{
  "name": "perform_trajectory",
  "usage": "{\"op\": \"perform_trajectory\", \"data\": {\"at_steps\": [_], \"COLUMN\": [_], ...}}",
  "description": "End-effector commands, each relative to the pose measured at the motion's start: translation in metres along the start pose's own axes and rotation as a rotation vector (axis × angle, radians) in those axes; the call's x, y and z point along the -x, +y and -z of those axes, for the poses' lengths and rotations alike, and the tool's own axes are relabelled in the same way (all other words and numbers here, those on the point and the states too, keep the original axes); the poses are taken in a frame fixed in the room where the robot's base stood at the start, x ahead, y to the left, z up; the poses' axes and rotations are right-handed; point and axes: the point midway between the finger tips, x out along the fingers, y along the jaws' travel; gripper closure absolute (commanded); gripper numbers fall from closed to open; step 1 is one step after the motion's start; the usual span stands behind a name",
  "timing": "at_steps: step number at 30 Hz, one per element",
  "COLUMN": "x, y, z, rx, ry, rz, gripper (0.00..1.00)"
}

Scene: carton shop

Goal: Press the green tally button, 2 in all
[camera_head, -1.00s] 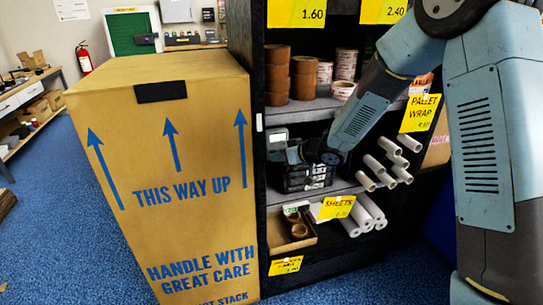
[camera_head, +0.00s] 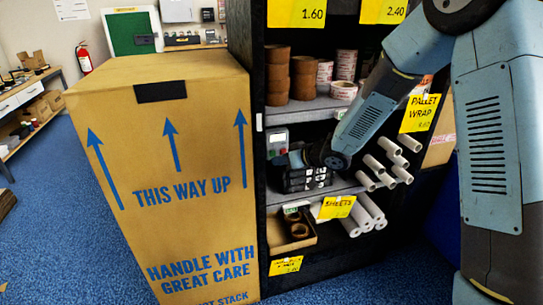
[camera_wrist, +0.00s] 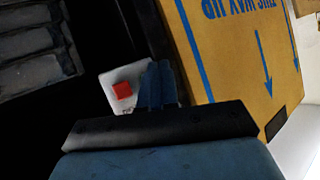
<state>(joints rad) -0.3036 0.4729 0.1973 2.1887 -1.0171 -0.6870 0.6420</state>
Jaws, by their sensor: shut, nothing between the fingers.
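The tally counter (camera_head: 277,142) is a small pale box with a greenish display, on the middle shelf at the left post. It also shows in the wrist view (camera_wrist: 133,75), where a red square button (camera_wrist: 122,90) is on its face. I do not see a green button; my fingers hide part of the face. My gripper (camera_wrist: 158,70) is shut and empty, its blue fingers in front of the counter's right part. I cannot tell whether they touch it. In the head view my gripper (camera_head: 292,158) is just right of and below the counter.
A large carton (camera_head: 165,180) stands close on the left. Dark bins (camera_head: 306,181) sit on the same shelf below my gripper, with white rolls (camera_head: 385,165) to the right. Tape rolls (camera_head: 303,75) stand on the shelf above. Blue floor is clear at the left.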

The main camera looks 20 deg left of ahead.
Motion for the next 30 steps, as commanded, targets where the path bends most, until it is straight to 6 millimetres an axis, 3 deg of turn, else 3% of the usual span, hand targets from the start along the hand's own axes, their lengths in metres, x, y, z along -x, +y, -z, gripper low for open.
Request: {"op": "perform_trajectory", "data": {"at_steps": [16, 30], "x": [0.03, 0.032], "y": [-0.021, -0.023], "z": [-0.021, -0.023], "rx": [0.001, 0.001], "ry": [0.0, 0.0], "rz": [0.0, 0.0], "gripper": [1.0, 1.0]}}
